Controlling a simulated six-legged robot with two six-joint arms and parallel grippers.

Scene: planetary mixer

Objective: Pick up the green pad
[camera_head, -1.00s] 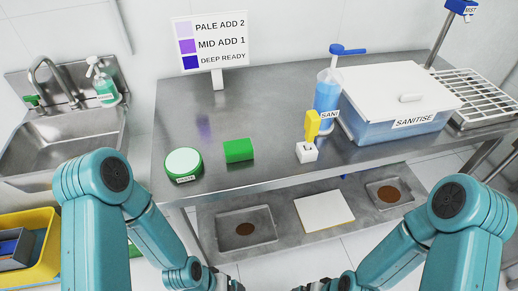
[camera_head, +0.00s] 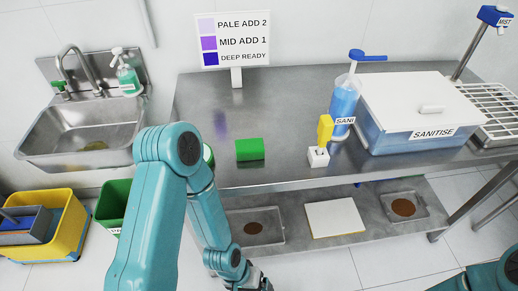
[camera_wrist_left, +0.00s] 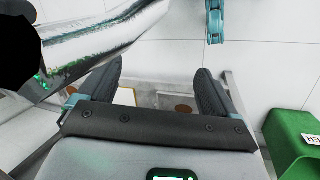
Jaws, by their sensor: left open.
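The green pad (camera_head: 250,149) is a bright green block on the steel table in the head view, near the front edge and clear of my arm. My left arm reaches down in front of the table, and its wrist is at the bottom edge of the head view, below and apart from the pad. My left gripper (camera_wrist_left: 159,75) shows in the left wrist view with its two dark fingers wide apart and nothing between them. The pad is not clearly seen there. My right gripper is out of view; only a bit of teal arm shows at the lower right.
A round green container (camera_head: 208,156) left of the pad is mostly hidden by my left arm. A white block (camera_head: 318,157), yellow piece (camera_head: 325,129), blue bottle (camera_head: 344,103) and SANITISE tub (camera_head: 420,128) stand to the right. A lower shelf holds trays and a white board (camera_head: 334,218).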

